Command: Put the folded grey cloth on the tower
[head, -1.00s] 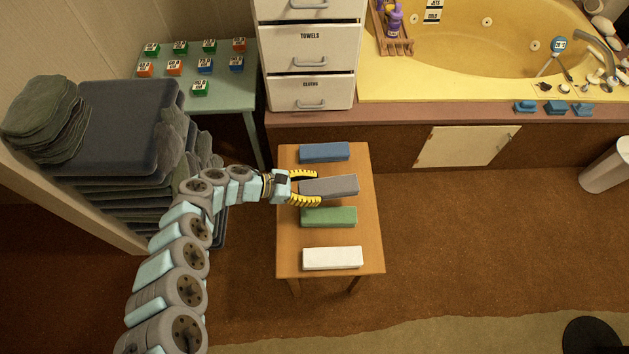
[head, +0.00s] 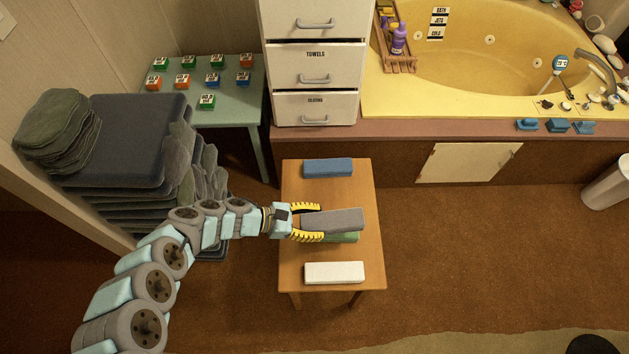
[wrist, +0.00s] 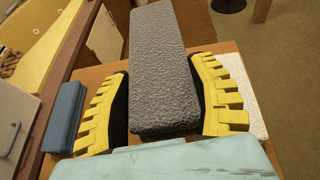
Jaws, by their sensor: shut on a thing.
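The folded grey cloth (head: 335,219) is a long block held between the yellow fingers of my gripper (head: 312,222). In the wrist view the grey cloth (wrist: 165,70) lies lengthwise between both fingers (wrist: 163,100). In the head view it appears raised and partly covers the green folded cloth (head: 343,238). A tall stack of dark folded towels (head: 125,140) stands at the left, with smaller grey-green cloths (head: 57,130) on top. A tall white drawer unit (head: 316,70) stands at the back. No label says which is the tower.
The wooden table (head: 360,195) also holds a blue folded cloth (head: 328,168) and a white one (head: 334,272). A green side table (head: 235,115) with several small labelled boxes stands between the stack and the drawers. A yellow tub (head: 470,90) is at the back right.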

